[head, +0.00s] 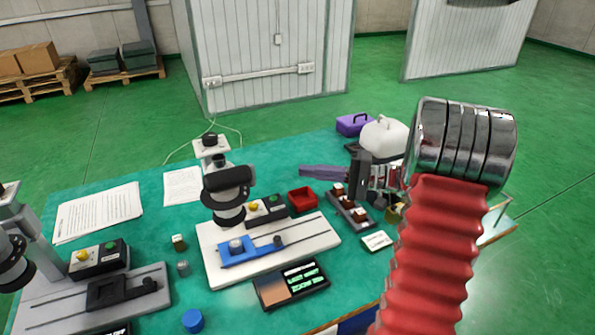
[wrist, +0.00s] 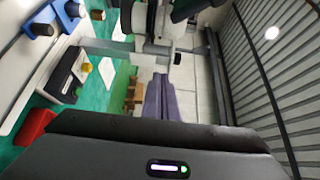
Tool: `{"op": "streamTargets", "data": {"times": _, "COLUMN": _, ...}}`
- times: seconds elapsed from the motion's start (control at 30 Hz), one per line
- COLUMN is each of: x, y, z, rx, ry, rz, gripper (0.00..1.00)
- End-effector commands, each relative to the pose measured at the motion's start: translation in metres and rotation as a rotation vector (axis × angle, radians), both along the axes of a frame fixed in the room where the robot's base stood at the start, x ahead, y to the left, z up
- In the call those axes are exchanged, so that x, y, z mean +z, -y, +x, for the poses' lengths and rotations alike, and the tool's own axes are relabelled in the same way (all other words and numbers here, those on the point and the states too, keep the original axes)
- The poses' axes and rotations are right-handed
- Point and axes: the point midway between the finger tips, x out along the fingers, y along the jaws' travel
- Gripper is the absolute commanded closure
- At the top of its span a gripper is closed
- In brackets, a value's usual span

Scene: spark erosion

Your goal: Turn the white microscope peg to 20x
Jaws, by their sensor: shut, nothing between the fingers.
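The white microscope (head: 229,212) stands near the middle of the green table, with a dark upper head and a white base plate (head: 319,232). On the base lies a blue fixture (head: 258,252) with a round metal part on it. The microscope's dark parts show at the top of the wrist view (wrist: 188,9). I cannot make out the peg or any magnification marks. My gripper (head: 303,170) has purple-grey fingers that point left towards the microscope from its right side, apart from it. In the wrist view the fingers (wrist: 160,82) are together and empty.
A red tray (head: 302,199) and a button box (head: 266,209) lie near the microscope. A grey microscope base (head: 60,308) is at the left. A black case (head: 291,285) lies in front. A purple box (head: 353,124) and a white box (head: 385,136) stand at the back right.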

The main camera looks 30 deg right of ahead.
Motion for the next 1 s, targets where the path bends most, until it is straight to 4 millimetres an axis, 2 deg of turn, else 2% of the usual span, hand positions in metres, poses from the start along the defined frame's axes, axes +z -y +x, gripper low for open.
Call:
{"op": "streamTargets", "data": {"times": 0.17, "x": 0.004, "y": -0.027, "z": -0.004, "rx": 0.052, "ry": -0.043, "rz": -0.043, "gripper": 1.00}}
{"op": "streamTargets", "data": {"times": 0.37, "x": 0.008, "y": -0.077, "z": -0.018, "rx": 0.150, "ry": -0.138, "rz": -0.141, "gripper": 1.00}}
{"op": "streamTargets", "data": {"times": 0.5, "x": 0.008, "y": -0.111, "z": -0.033, "rx": 0.217, "ry": -0.205, "rz": -0.226, "gripper": 1.00}}
{"op": "streamTargets", "data": {"times": 0.7, "x": 0.007, "y": -0.150, "z": -0.058, "rx": 0.290, "ry": -0.287, "rz": -0.359, "gripper": 1.00}}
{"op": "streamTargets", "data": {"times": 1.0, "x": 0.001, "y": -0.192, "z": -0.101, "rx": 0.363, "ry": -0.378, "rz": -0.577, "gripper": 1.00}}
